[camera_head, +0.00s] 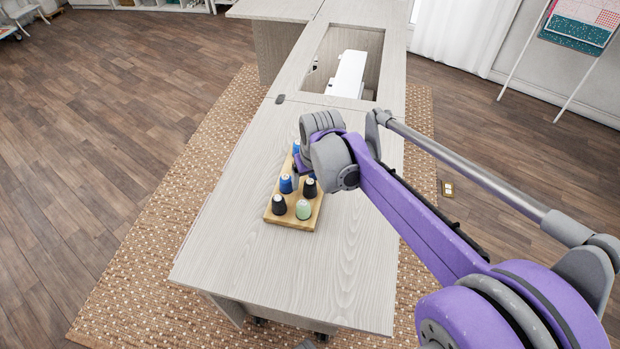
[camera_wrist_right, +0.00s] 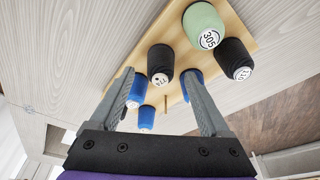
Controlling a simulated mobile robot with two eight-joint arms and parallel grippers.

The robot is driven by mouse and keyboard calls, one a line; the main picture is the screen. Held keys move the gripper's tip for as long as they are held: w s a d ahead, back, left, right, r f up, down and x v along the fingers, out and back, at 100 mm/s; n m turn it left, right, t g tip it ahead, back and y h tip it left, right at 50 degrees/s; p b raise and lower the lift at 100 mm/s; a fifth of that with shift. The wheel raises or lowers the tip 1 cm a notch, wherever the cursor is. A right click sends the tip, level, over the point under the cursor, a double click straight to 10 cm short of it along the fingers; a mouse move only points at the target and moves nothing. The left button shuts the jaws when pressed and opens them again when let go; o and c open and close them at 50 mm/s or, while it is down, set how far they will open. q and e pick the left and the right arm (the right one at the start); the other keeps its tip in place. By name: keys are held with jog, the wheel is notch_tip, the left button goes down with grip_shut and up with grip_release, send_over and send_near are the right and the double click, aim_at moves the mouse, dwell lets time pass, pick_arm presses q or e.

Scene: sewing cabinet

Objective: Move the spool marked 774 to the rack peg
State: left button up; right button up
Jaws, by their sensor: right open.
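The spool marked 774 (camera_wrist_right: 160,63) is black and stands on the wooden rack (camera_wrist_right: 226,14), beside a green spool marked 305 (camera_wrist_right: 207,26). In the head view it appears to be the black spool (camera_head: 310,187) behind the green one (camera_head: 303,210), on the rack (camera_head: 288,221). My right gripper (camera_wrist_right: 160,74) is open, its two fingers spread. In the wrist view the 774 spool shows between and beyond the fingertips; I see no contact. In the head view my right arm hides most of this gripper and the rack's far end. My left gripper is not in view.
Another black spool (camera_head: 279,205) and a blue one (camera_head: 286,184) stand close by on the rack. More blue spools (camera_wrist_right: 137,91) show in the wrist view. The cabinet top (camera_head: 330,270) is clear in front of the rack. A recess with a white machine (camera_head: 348,75) lies behind.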

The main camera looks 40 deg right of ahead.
jog(key=d+p+v, duration=0.1)
jog(key=p+v, duration=0.1)
jog(key=v, duration=0.8)
jog(key=shift+a+r, duration=0.4)
jog(key=shift+a, duration=0.1)
jog(key=shift+s+a, duration=0.1)
jog(key=shift+s, duration=0.05)
